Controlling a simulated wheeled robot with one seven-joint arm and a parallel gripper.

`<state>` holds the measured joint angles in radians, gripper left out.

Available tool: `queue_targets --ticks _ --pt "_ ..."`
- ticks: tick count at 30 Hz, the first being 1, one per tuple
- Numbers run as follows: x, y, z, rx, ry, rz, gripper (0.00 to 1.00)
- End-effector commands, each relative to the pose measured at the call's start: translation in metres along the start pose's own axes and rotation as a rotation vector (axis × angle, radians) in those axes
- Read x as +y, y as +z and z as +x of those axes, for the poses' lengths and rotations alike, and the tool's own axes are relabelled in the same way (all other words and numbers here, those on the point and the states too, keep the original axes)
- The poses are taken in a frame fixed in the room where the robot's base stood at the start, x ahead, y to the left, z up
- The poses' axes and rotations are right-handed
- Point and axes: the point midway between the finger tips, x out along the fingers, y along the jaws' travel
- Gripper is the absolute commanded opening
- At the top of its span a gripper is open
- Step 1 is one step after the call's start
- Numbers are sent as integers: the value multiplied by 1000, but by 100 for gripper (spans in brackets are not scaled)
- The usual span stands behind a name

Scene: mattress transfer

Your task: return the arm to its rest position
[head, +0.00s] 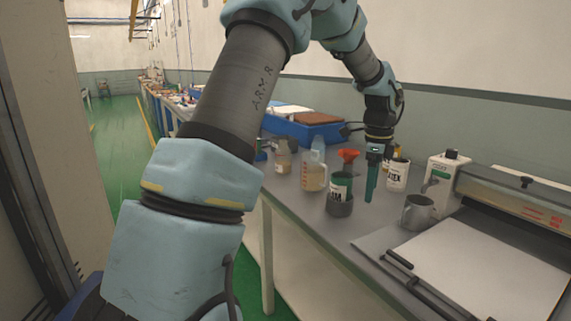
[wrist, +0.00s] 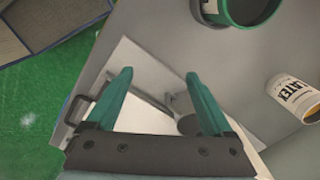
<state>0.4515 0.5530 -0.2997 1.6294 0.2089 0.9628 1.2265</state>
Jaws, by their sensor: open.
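My gripper (head: 372,178) hangs pointing down over the workbench (head: 295,216), with teal fingers. In the wrist view my gripper (wrist: 158,92) has its two fingers spread apart with nothing between them. Below them in that view lies a pale flat plate (wrist: 140,62). My arm rises from the lower left of the head view, bends at the top and comes down over the bench. In the head view the fingers are close to a green can (head: 340,187) in a dark holder; the exact gap is hard to tell.
A white labelled can (head: 397,174), a beaker (head: 313,176), a grey mug (head: 417,212) and a red-topped bottle (head: 348,158) crowd the bench. A press machine (head: 520,200) with a white sheet (head: 482,272) stands at right. Blue trays (head: 306,131) lie behind. Green floor (head: 110,140) is open at left.

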Motion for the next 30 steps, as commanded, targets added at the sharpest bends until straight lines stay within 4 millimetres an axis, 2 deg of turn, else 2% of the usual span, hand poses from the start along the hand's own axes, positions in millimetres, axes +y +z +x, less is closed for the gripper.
queue_targets --ticks 1,5,6,9,12,15,19,22,30 --pt "20 34 -1 -8 -8 -170 86" --pt "78 105 5 -6 -34 -654 86" --pt "99 124 7 -2 -43 -808 86" --pt "154 164 13 13 -65 -1180 86" --pt "204 189 19 33 -84 -1503 86" --pt "242 202 24 53 -97 -1743 86" --pt "269 208 29 70 -106 -1914 86" --pt "275 209 30 74 -107 -1955 86" --pt "274 208 30 73 -106 -1953 86"
